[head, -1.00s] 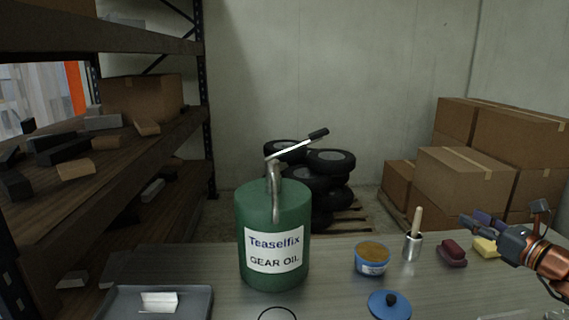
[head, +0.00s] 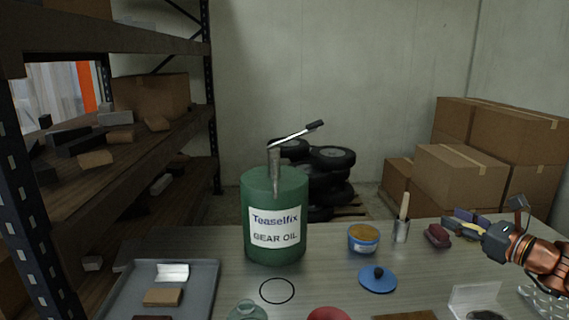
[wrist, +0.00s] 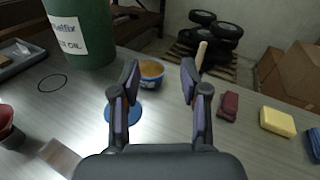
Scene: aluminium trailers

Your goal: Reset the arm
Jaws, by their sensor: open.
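My gripper (head: 468,224) is at the right of the head view, above the right part of the table. In the wrist view my gripper (wrist: 157,82) shows its two fingers spread wide apart with nothing held between them. Past the fingers are a small blue tub (wrist: 151,72) with brown contents and, behind the right finger, a wooden handle (wrist: 201,52). My copper-coloured arm reaches in from the right edge of the head view.
A green gear oil drum (head: 275,215) with a pump lever stands mid-table. Shelving (head: 215,120) rises left.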

